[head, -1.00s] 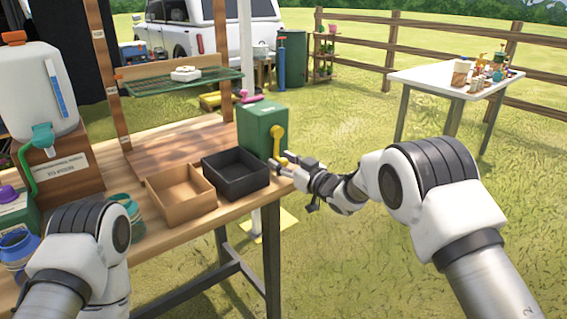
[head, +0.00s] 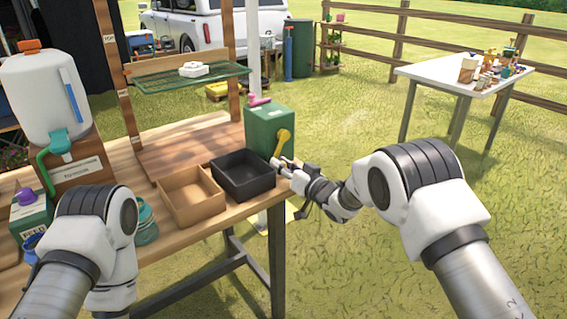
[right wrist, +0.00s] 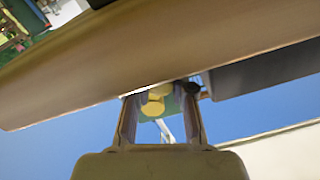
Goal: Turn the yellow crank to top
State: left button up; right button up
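The green box (head: 268,122) stands at the right end of the wooden table, with the yellow crank (head: 284,138) on its right-hand face. The crank's arm hangs downward from its upper end, tilted with its lower end to the left. My right gripper (head: 280,163) is at the crank's lower end. In the right wrist view my right gripper (right wrist: 160,100) has its two fingers apart, with a yellow part of the crank (right wrist: 153,106) showing between them. Space shows around the yellow part, and contact is unclear. My left gripper is out of sight.
A black tray (head: 271,182) and a tan tray (head: 221,203) sit close to the green box. A pink part (head: 258,100) is on the box's top. A large white jug (head: 40,95) stands at the left. Open grass lies right of the table.

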jog(key=o, duration=0.4)
jog(key=shift+c, duration=0.2)
jog(key=v, duration=1.2)
